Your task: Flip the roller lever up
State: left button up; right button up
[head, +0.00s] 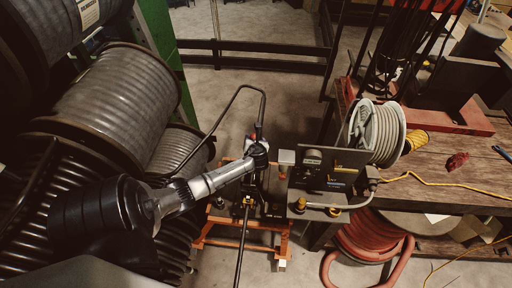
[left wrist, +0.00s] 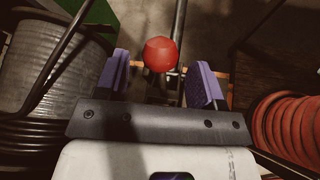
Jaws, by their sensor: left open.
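A round red knob (left wrist: 160,54) shows in the left wrist view; it looks like the end of the roller lever. A dark bar runs up the picture behind it. My left gripper (left wrist: 163,74) is open, with one purple finger on each side of the knob and a gap on both sides. I cannot tell how deep the knob sits between the fingers. In the head view my left gripper (head: 258,138) is above the orange-framed crimper stand (head: 228,243), and it hides the knob there. My right gripper is not in view.
Large grey hose reels (head: 115,100) crowd the left. A dark control box (head: 327,169) stands just right of the gripper. A workbench (head: 470,180) with a grey hose coil (head: 377,133) is at the right, a red hose coil (head: 365,240) below. A bent black tube arches beside my arm.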

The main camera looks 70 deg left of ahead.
pick_arm(q)
jog(key=v, duration=0.8)
jog(key=shift+d+p, duration=0.3)
jog(key=shift+p, duration=0.1)
jog(key=shift+s+r, duration=0.1)
jog(key=shift+s, duration=0.05)
jog(key=shift+d, duration=0.1)
jog(key=s+d+r+n+h+p, duration=0.3)
jog(key=s+d+n, duration=0.1)
jog(key=d, duration=0.5)
jog(key=s+d+r+n+h+p, duration=0.3)
jog(key=d+n, duration=0.4)
jog(key=d, duration=0.3)
jog(key=s+d+r+n+h+p, duration=0.3)
jog(key=s+d+r+n, duration=0.1)
jog(key=d, duration=0.5)
jog(key=shift+s+d+n+h+p, duration=0.35)
jog(key=shift+s+n, duration=0.35)
jog(key=shift+n, duration=0.5)
jog(key=s+d+r+n+h, duration=0.1)
jog(key=d+r, duration=0.1)
jog(key=s+d+r+n+p, duration=0.1)
jog(key=s+d+r+n, duration=0.1)
jog(key=s+d+r+n+h+p, duration=0.1)
jog(key=d+r+n, duration=0.1)
jog(key=shift+s+d+h, duration=0.2)
jog(key=shift+d+h, duration=0.15)
jog(key=shift+d, duration=0.05)
